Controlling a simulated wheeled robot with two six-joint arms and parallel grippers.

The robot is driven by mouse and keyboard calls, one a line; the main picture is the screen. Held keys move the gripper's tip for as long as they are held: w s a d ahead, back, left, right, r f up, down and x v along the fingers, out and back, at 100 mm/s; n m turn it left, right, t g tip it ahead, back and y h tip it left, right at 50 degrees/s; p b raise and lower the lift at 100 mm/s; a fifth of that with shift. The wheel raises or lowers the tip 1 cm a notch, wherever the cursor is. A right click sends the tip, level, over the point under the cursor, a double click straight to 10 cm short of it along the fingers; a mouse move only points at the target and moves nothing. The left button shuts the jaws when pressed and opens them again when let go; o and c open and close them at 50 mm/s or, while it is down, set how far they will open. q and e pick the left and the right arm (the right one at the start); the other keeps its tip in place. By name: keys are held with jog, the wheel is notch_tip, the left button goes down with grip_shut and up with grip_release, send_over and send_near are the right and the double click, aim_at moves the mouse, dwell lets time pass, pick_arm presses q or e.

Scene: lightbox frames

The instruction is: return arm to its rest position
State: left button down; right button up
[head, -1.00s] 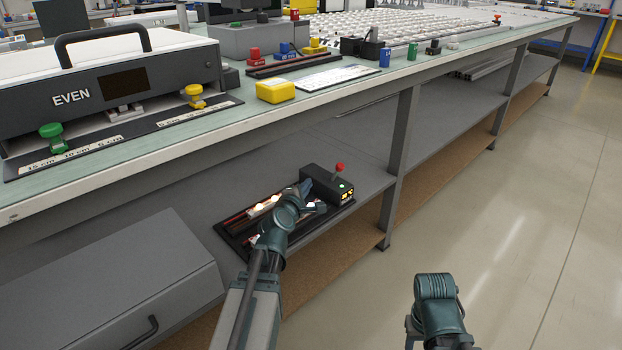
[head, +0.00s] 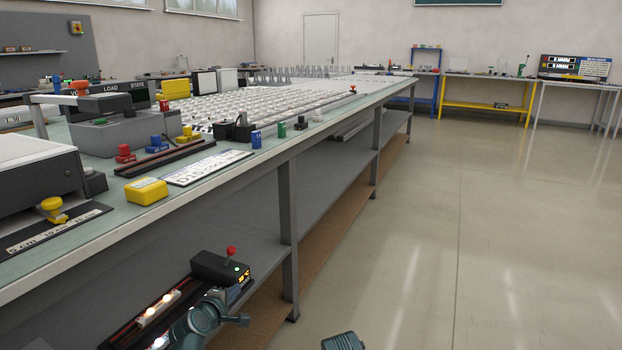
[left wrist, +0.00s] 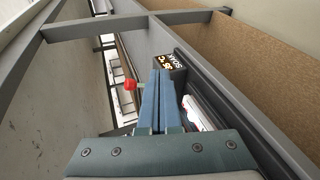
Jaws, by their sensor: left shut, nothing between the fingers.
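My left arm comes in at the bottom of the head view, and its gripper (head: 238,320) is over the lower shelf, beside the black device with the red-knobbed lever. In the left wrist view the two blue fingers (left wrist: 163,92) are together, with nothing between them. The black device (head: 220,268) sits on the shelf with its red knob (head: 231,250) upright; its lit display (left wrist: 170,62) also shows in the left wrist view. Only a teal piece of my right arm (head: 343,341) shows at the bottom edge, and its gripper is out of view.
The long workbench (head: 270,145) runs along the left, with a yellow block (head: 146,190) near its front edge. A bench leg (head: 289,240) stands right of the device. A lit rail (head: 158,308) lies on the shelf. The floor (head: 480,240) to the right is clear.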

pick_arm(q)
jog(key=s+d+f+m+g+h+p, duration=0.1)
jog(key=s+d+m+g+p, duration=0.1)
jog(key=s+d+m, duration=0.3)
jog(key=s+d+f+m+g+h+p, duration=0.1)
jog(key=d+m+g, duration=0.2)
jog(key=d, duration=0.4)
jog(key=s+d+m+g+y+p, duration=0.35)
jog(key=s+m, duration=0.25)
jog(key=s, duration=0.3)
jog(key=s+d+m+g+y+p, duration=0.25)
jog(key=s+m+g, duration=0.25)
jog(key=s+m, duration=0.3)
notch_tip(320, 180, up, 36)
jog(key=s+n+h+p, duration=0.1)
jog(key=p, duration=3.7)
jog(key=shift+a+r, duration=0.2)
jog(key=shift+r, duration=0.05)
pick_arm(e)
notch_tip(320, 180, up, 48)
